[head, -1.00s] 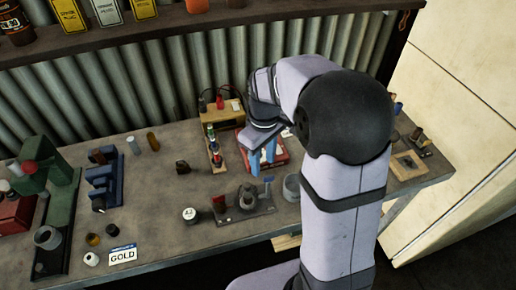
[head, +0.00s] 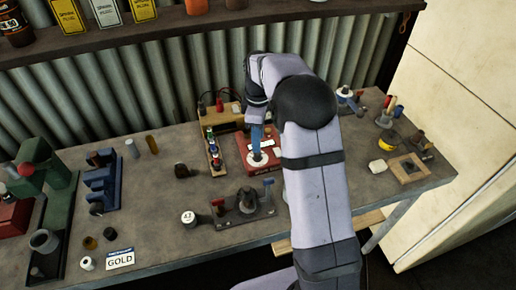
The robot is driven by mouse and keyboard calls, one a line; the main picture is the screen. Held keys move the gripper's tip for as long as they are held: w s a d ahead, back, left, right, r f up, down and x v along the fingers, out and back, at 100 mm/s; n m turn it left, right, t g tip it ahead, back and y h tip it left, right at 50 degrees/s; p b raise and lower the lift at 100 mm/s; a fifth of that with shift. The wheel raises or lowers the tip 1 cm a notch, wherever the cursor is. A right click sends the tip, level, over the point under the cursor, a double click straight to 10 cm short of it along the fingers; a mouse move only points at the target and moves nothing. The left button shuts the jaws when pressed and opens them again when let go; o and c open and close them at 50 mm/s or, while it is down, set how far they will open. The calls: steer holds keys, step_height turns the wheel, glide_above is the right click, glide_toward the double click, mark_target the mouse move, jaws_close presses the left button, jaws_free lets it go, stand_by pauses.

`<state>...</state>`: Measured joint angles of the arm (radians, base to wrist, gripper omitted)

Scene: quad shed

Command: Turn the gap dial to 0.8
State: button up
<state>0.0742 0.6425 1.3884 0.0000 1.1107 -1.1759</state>
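A red box (head: 242,143) stands on the bench near the middle, with a pale round face (head: 259,158) on its top that looks like the gap dial. Its markings and setting are too small to read. My gripper (head: 257,151) points down over this box, its blue fingers at or just above the round face. The fingers overlap in this view, so their opening and any contact with a knob cannot be told. My arm hides the bench to the right of the box.
A rack of small coloured-top items (head: 214,151) stands close left of the red box. A dark fixture with a blue lever (head: 243,208) is in front. A wooden block with wires (head: 221,115) is behind.

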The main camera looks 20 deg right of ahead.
mark_target(258, 156)
steer(key=shift+f+p, duration=0.9)
steer(key=shift+f, duration=1.95)
steer(key=shift+c, duration=0.4)
jaws_close()
